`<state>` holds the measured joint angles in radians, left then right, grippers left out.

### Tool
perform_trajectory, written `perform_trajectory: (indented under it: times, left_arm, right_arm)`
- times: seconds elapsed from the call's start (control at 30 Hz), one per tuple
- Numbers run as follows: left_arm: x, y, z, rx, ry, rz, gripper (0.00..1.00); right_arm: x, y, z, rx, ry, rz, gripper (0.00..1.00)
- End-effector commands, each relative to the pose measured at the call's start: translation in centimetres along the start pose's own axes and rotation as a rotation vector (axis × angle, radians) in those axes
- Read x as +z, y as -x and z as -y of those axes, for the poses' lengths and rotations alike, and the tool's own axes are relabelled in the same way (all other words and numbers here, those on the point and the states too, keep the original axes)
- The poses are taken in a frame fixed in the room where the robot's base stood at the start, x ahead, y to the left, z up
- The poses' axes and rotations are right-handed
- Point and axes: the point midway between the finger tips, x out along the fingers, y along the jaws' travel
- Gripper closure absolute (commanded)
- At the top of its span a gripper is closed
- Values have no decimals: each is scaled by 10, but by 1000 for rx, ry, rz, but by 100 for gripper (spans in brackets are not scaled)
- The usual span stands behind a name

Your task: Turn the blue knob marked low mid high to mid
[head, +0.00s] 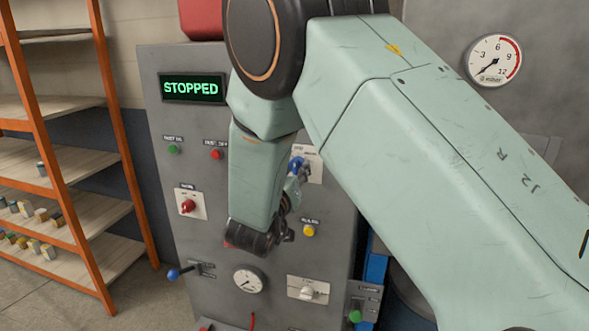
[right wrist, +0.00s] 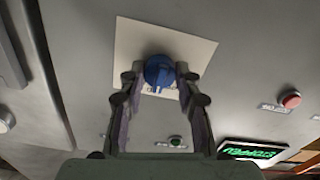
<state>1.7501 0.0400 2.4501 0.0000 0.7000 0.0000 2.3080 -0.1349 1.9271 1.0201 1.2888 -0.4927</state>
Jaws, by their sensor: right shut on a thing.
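The blue knob (head: 296,163) sits on a pale plate (head: 313,165) on the grey control panel (head: 335,220). In the right wrist view the knob (right wrist: 158,71) is between the fingertips of my right gripper (right wrist: 160,76), on its pale square plate (right wrist: 198,48). My right gripper (head: 297,180) is shut on the knob. My right arm covers part of the panel in the head view. The low, mid and high marks are too small or hidden to read, so I cannot tell the knob's setting. My left gripper is not in view.
The panel also has a display reading STOPPED (head: 192,88), a red knob (head: 187,206), a yellow button (head: 309,230), a blue-tipped lever (head: 174,274), a dial gauge (head: 248,280) and a white knob (head: 307,292). An orange-framed shelf (head: 70,150) stands left.

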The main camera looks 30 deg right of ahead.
Motion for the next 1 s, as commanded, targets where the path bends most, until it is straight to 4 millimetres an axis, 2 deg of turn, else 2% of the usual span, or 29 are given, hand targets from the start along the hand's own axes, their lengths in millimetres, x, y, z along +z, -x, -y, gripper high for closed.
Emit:
perform_trajectory:
  times: [0.03,0.07,0.3,0.67,0.77,1.0]
  left_arm:
    - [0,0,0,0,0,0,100]
    - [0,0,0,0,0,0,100]
    - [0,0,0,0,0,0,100]
    - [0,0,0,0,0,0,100]
    - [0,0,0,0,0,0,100]
    - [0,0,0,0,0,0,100]
  right_arm:
    - [3,1,0,-2,4,4,99]
    - [3,1,0,-2,4,4,66]
    - [1,0,0,-1,1,2,46]
    - [-2,0,0,0,-1,0,44]
    - [-13,0,-3,0,-3,-2,44]
    - [-57,0,-13,0,-4,-3,44]
